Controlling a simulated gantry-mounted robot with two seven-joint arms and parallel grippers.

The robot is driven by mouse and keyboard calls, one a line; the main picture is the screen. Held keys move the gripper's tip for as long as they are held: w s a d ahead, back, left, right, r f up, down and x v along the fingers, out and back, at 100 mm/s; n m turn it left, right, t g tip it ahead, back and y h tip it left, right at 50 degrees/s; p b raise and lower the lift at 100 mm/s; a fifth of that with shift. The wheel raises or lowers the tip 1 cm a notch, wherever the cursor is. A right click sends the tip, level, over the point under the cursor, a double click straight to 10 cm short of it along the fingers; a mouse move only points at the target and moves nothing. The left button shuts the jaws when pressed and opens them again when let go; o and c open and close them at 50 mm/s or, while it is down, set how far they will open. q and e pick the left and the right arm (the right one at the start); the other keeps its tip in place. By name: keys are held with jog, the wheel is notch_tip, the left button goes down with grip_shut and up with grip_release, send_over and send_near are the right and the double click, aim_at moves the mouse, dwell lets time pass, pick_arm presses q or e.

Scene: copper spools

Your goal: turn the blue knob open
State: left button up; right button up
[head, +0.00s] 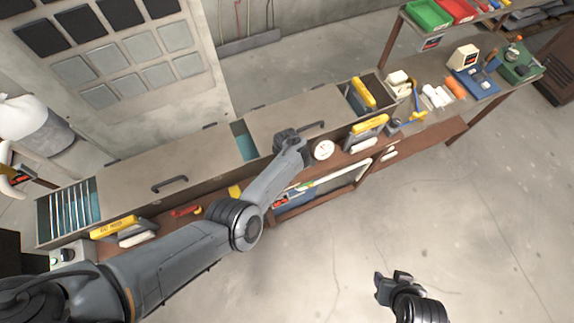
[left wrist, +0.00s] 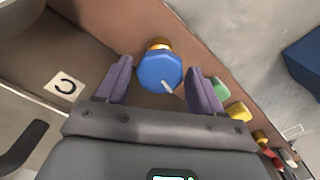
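The blue knob (left wrist: 160,72) is eight-sided with a white pointer mark and sits in front of a brass-coloured fitting. It shows between the two purple-grey fingers of my left gripper (left wrist: 160,88) in the left wrist view. The fingers stand apart, one on each side of the knob, with a narrow gap visible at the left finger. In the head view my left gripper (head: 290,139) is at the bench front beside the white gauge, and the knob is hidden there. My right gripper (head: 391,283) hangs over the floor, with nothing visible in it; its opening is unclear.
A white round gauge (head: 323,150) sits right of my left gripper. In the left wrist view, a label with a curved arrow (left wrist: 66,88) is left of the knob, and a green knob (left wrist: 221,87) and a yellow one (left wrist: 238,111) are to the right. The floor (head: 470,210) is clear.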

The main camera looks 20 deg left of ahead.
pick_arm(q)
notch_tip(320, 180, up, 11)
jog(key=p, duration=0.3)
dwell(0.4)
jog(key=shift+w+d+f, duration=0.1)
jog(key=shift+f, duration=0.05)
